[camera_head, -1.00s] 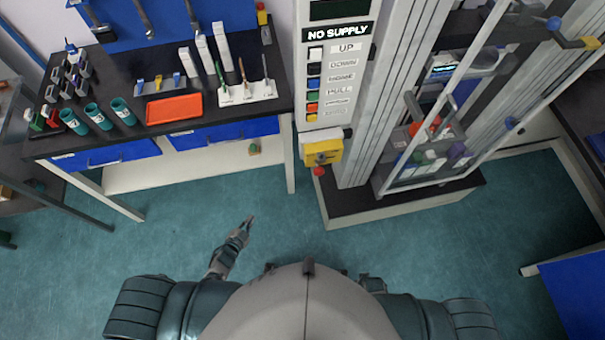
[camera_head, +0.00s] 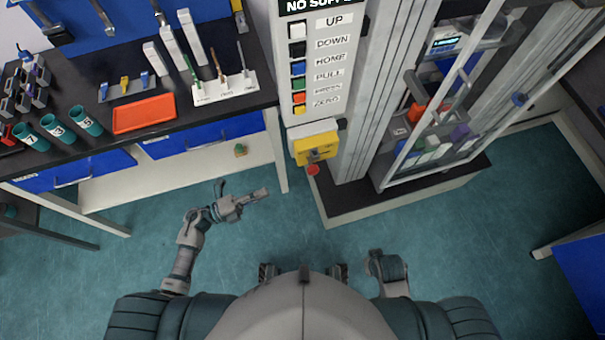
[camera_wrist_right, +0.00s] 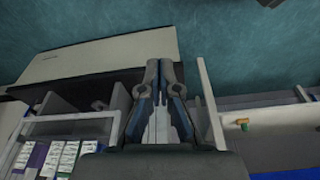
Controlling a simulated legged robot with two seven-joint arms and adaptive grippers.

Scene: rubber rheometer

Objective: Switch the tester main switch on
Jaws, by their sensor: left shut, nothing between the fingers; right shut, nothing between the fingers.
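The tester's control column (camera_head: 318,65) has a column of coloured buttons beside printed labels. Its sign at the top is partly cut off by the frame edge. Below the buttons is a yellow switch box (camera_head: 316,148) with a red part (camera_head: 312,169) at its lower end. My left gripper (camera_head: 265,192) is shut and empty, in the air to the left of and below the yellow box, apart from it. My right arm hangs low at the right of my body. My right gripper (camera_wrist_right: 159,66) is shut and empty in the right wrist view.
A black bench (camera_head: 60,168) on the left holds cups, an orange tray (camera_head: 145,113) and a white tool stand (camera_head: 225,88). Its white leg (camera_head: 278,150) stands near my left gripper. The framed enclosure (camera_head: 440,150) stands right of the column. Floor is open in front.

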